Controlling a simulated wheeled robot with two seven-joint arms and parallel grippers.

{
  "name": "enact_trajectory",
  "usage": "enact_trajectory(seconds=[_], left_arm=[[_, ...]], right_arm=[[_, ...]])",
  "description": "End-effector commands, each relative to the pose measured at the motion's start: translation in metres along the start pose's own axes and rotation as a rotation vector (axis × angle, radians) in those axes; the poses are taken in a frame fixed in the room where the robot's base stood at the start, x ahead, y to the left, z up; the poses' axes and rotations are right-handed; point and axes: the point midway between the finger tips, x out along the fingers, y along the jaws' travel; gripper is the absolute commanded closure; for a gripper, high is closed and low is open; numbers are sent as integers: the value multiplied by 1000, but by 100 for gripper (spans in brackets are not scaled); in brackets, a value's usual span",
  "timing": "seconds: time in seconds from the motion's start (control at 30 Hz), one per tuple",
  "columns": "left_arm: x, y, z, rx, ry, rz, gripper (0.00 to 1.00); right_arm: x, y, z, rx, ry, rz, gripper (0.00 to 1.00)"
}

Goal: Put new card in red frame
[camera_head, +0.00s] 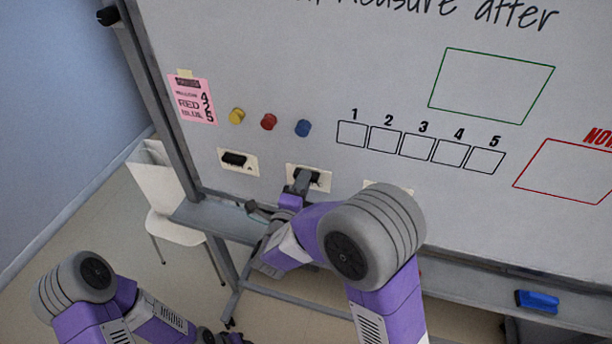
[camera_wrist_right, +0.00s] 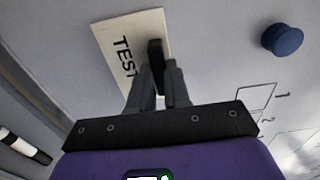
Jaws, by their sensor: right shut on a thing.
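The red frame (camera_head: 567,172) is an outline on the whiteboard at the right of the head view, with red lettering above it, partly cut off. It is empty where it shows. Three cream cards with black grips are in a row low on the board: a left card (camera_head: 226,160), a middle card (camera_head: 294,172) and a right card (camera_head: 405,190) mostly behind my arm. My right gripper (camera_head: 303,182) is shut on the middle card's black grip. In the right wrist view this card (camera_wrist_right: 110,40) reads "TEST" and looks flat against the board.
Yellow (camera_head: 236,116), red (camera_head: 269,121) and blue (camera_head: 303,128) magnets sit above the cards. A pink note (camera_head: 192,100) is at left. Numbered boxes (camera_head: 418,146) and an empty green frame (camera_head: 490,87) lie to the right. A blue eraser (camera_head: 537,300) rests on the lower ledge.

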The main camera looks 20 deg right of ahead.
Motion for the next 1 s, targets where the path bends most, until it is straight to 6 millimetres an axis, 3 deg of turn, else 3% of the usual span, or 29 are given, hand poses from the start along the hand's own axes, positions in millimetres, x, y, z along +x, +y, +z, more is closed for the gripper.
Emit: enact_trajectory(seconds=[0.1, 0.37, 1.0], left_arm=[[0, 0, 0, 0, 0, 0, 57], [-10, 4, 0, 0, 0, 0, 57], [-11, 4, 0, 0, 0, 0, 57]], right_arm=[[0, 0, 0, 0, 0, 0, 100], [0, -3, 0, -1, -1, 0, 100], [-12, -1, 0, 0, 0, 1, 100]])
